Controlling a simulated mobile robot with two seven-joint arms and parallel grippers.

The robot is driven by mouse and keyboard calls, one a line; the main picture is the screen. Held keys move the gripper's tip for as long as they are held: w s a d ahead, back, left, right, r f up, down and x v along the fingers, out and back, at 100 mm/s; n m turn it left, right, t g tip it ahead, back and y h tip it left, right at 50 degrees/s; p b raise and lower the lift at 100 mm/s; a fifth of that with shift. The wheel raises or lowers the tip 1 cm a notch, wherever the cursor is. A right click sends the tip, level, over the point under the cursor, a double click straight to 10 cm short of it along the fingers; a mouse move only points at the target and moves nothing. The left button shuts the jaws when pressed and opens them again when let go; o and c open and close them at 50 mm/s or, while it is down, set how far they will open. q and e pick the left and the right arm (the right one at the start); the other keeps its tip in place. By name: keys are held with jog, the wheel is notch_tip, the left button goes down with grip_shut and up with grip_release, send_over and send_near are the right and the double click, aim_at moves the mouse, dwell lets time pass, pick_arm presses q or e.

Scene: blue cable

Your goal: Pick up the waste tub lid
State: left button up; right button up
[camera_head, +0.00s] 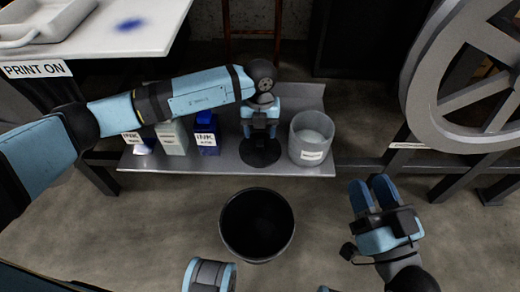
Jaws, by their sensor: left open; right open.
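A dark round disc, which looks like the waste tub lid (260,155), lies flat on the low grey shelf. My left gripper (259,134) points down directly over the disc, open, and hides part of it. I cannot tell whether its fingertips touch the disc. An open black tub (257,225) stands on the floor in front of the shelf, and its inside looks dark and empty. My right gripper (373,194) is open and empty over the floor at the right, away from the disc.
On the low shelf (225,168), a blue ink container (207,135) and pale containers (172,138) stand left of the disc. A grey open bucket (311,140) stands close on its right. A large grey wheel (430,105) is at the right. A white table (130,35) is upper left.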

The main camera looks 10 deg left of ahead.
aim_at(260, 143)
pick_arm(q)
jog(key=f, duration=0.1)
jog(key=f+b, duration=0.1)
jog(key=f, duration=0.2)
jog(key=shift+s+d+f+b, duration=0.1)
jog(key=shift+s+f+b, duration=0.2)
jog(key=shift+s, duration=0.1)
pick_arm(e)
notch_tip(260, 143, down, 3)
jog(key=shift+w+a+r+g, duration=0.1)
jog(key=shift+a+g, duration=0.05)
jog(key=shift+g, duration=0.45)
pick_arm(q)
jog(key=c, duration=1)
